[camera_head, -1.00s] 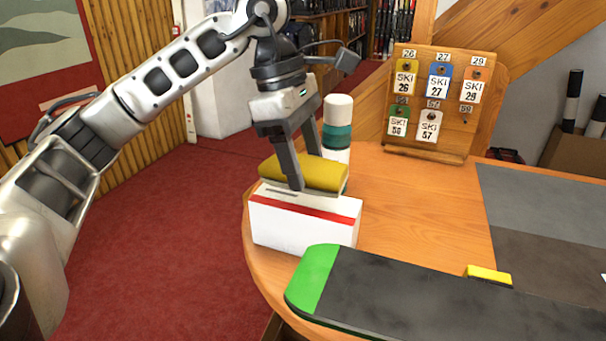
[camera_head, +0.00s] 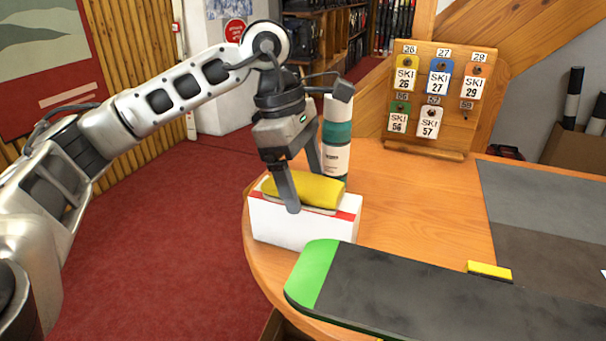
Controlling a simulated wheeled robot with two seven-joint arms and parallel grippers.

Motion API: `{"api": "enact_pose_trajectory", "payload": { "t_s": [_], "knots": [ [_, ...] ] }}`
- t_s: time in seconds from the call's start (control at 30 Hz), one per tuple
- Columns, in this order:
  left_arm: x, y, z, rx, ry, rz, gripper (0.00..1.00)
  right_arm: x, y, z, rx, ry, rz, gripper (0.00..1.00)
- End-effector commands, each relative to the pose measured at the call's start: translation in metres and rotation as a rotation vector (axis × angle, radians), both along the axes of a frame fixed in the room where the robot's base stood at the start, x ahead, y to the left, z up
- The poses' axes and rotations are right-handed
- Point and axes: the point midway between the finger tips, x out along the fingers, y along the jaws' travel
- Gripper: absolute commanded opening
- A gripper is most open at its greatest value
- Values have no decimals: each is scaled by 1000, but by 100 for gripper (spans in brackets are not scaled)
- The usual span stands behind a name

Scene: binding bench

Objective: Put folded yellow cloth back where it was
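The folded yellow cloth (camera_head: 318,191) is at the top of a white box (camera_head: 300,230) with a red stripe, near the table's left edge. My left gripper (camera_head: 303,194) reaches down from above with one finger in front of the cloth and one behind it. It appears shut on the cloth. The near fingertip overlaps the box's upper front edge. The cloth looks very close to or resting on the box top; the contact is hidden. My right gripper is not in view.
A white and teal bottle (camera_head: 337,135) stands just behind the box. A black board with a green end (camera_head: 316,272) lies in front. A yellow block (camera_head: 489,271) is by the board. A tag rack (camera_head: 430,140) stands at the back. The table's middle (camera_head: 420,205) is clear.

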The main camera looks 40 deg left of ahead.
Motion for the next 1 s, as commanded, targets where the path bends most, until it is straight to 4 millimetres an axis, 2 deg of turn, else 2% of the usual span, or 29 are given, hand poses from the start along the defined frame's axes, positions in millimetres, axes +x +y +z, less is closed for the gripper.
{"api": "enact_pose_trajectory", "payload": {
  "t_s": [0.17, 0.3, 0.73, 0.8, 1.0],
  "knots": [
    [0, 0, 1, 0, 0, 0, 83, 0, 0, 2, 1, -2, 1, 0],
    [0, 2, 11, -1, -3, 2, 83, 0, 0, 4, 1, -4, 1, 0],
    [-5, 24, 96, -2, -4, 0, 83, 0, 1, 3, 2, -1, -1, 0],
    [-6, 27, 107, -1, -2, 1, 83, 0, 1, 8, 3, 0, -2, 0],
    [-7, 31, 119, 0, 0, 1, 83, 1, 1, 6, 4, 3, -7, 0]
  ]
}}
